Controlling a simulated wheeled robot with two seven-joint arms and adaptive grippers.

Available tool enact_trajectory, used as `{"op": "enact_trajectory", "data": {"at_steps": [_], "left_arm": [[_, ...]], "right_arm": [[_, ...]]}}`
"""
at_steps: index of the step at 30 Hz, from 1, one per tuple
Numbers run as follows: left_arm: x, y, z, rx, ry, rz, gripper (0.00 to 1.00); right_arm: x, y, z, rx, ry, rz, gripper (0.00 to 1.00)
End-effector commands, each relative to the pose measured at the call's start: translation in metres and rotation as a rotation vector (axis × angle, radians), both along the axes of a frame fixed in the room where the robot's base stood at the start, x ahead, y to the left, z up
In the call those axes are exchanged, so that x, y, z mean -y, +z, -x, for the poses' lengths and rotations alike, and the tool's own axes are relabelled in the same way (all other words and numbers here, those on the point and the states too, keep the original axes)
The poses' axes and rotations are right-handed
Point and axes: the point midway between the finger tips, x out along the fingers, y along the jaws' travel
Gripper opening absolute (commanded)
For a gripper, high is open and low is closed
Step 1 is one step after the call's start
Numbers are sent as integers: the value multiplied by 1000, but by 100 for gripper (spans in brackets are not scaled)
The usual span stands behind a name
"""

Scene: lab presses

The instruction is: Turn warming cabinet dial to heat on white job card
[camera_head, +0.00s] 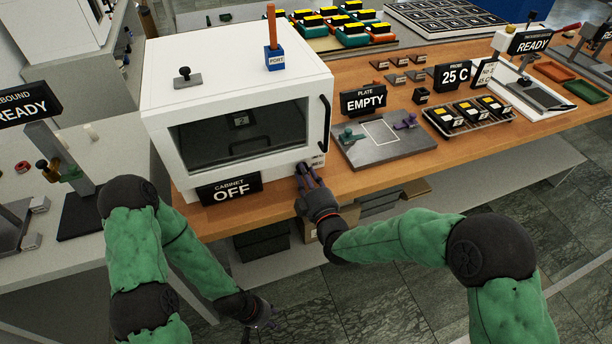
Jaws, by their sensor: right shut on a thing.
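The white warming cabinet (180,75) stands at the left of the wooden bench, its door with the dark window closed. Its black sign (230,189) reads "CABINET OFF". My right gripper (306,172) is at the lower right corner of the cabinet front, shut on what seems to be the dial. The fingers hide the dial, so its setting cannot be read. A small white card (486,72) with dark print stands beside the "PROBE 25 C" sign; its text is too small to read. My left gripper (266,326) hangs low in front of the bench, away from everything; its fingers are unclear.
A grey plate with clamps (385,148) and an "EMPTY" sign (363,99) lies right of the cabinet. A tray of black and yellow blocks (468,119) is farther right. A blue block with an orange handle (274,59) stands on the cabinet. Bare wood shows along the front edge.

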Motion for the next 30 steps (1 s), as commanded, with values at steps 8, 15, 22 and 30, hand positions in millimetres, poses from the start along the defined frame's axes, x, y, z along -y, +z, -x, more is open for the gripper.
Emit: {"op": "enact_trajectory", "data": {"at_steps": [8, 15, 22, 30], "left_arm": [[0, -12, 0, 0, 0, 0, 40], [0, -18, 0, 0, 0, 0, 40], [0, -18, 0, 0, 0, 0, 40], [0, -18, 0, 0, 0, 0, 40]], "right_arm": [[0, -3, 0, -55, -1, -161, 0], [0, -3, 0, -113, 0, -332, 0], [0, -3, 1, -157, -1, -459, 0], [0, -4, 1, -182, -1, -535, 0]]}}
